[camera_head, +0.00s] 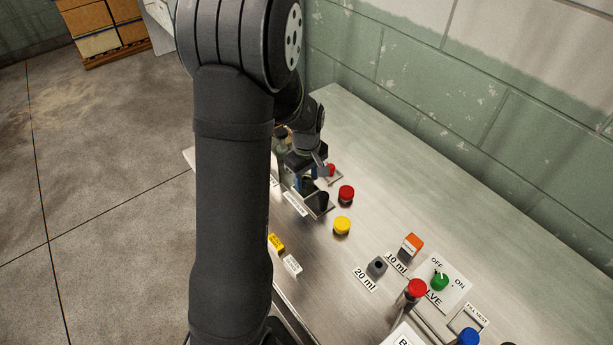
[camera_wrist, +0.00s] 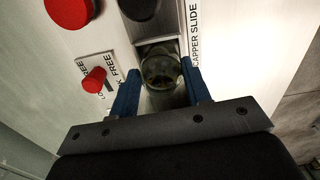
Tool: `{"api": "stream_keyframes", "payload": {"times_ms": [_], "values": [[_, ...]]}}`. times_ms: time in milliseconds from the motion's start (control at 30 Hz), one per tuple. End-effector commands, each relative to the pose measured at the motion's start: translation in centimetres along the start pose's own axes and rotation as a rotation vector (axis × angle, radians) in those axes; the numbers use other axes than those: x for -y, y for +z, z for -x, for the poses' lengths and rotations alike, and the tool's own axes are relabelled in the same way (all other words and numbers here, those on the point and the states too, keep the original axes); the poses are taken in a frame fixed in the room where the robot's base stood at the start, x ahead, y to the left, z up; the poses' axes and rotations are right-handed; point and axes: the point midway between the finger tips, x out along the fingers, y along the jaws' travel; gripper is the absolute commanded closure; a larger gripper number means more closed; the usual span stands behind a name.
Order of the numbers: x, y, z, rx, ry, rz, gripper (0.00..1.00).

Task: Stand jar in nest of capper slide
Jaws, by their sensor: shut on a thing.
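The jar (camera_wrist: 161,73) is a clear, dark-looking glass vessel, seen from above in the wrist view. My gripper (camera_wrist: 160,70) has its blue fingers on either side of the jar and is shut on it. The jar is at the square-edged nest (camera_wrist: 154,42) of the capper slide (camera_wrist: 172,20), beside the printed CAPPER SLIDE label. I cannot tell whether its base rests in the nest or hangs just above it. In the head view my gripper (camera_head: 306,177) is over the far part of the bench, and my arm hides much of that area.
A red lever knob (camera_wrist: 94,80) on a FREE-marked plate is close left of my gripper. A large red cap (camera_wrist: 69,9) and a dark round part (camera_wrist: 138,8) are near the nest. A yellow cap (camera_head: 342,225) and a green valve knob (camera_head: 439,281) stand on the bench.

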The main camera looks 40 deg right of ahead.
Motion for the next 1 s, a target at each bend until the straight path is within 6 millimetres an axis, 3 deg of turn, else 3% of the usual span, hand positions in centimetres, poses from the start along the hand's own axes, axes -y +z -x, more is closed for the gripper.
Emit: {"api": "stream_keyframes", "payload": {"times_ms": [233, 267, 367, 733, 867, 1000], "values": [[0.0, 0.0, -0.2, 0.000, 0.000, 0.000, 0.82], [0.0, 0.0, -0.3, 0.000, 0.000, 0.000, 0.54], [0.0, 0.0, -0.2, 0.000, 0.001, 0.000, 0.35], [0.0, 0.0, 0.3, -0.001, 0.001, 0.000, 0.34], [-0.1, 0.0, 2.0, -0.002, 0.003, 0.000, 0.34], [-0.1, -0.1, 5.1, -0.004, 0.005, 0.000, 0.34]]}}
